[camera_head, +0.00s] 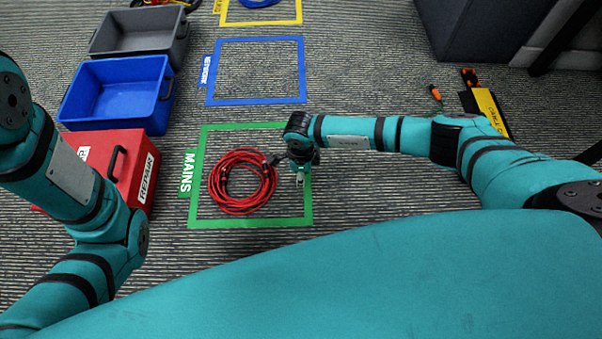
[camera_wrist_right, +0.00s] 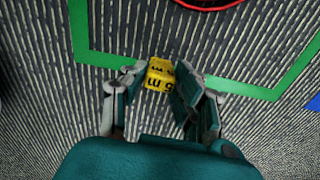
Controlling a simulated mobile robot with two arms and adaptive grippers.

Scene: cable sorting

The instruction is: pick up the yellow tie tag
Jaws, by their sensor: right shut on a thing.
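The yellow tie tag (camera_wrist_right: 160,74) with dark lettering shows in the right wrist view, between the fingertips of my right gripper (camera_wrist_right: 158,80). The gripper is shut on it. In the head view my right gripper (camera_head: 303,176) points down over the right side of the green MAINS square (camera_head: 250,222), just right of the coiled red cable (camera_head: 242,182). I cannot make out the tag in the head view. How far the tag is above the carpet is hard to tell. My left arm crosses the left side, but its gripper is out of the picture.
A red REPAIR box (camera_head: 140,175), a blue crate (camera_head: 110,95) and a grey crate (camera_head: 135,40) line the left. A blue floor square (camera_head: 255,102) is empty beyond the green one. A screwdriver (camera_head: 435,93) and a yellow-black item (camera_head: 490,110) lie at right.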

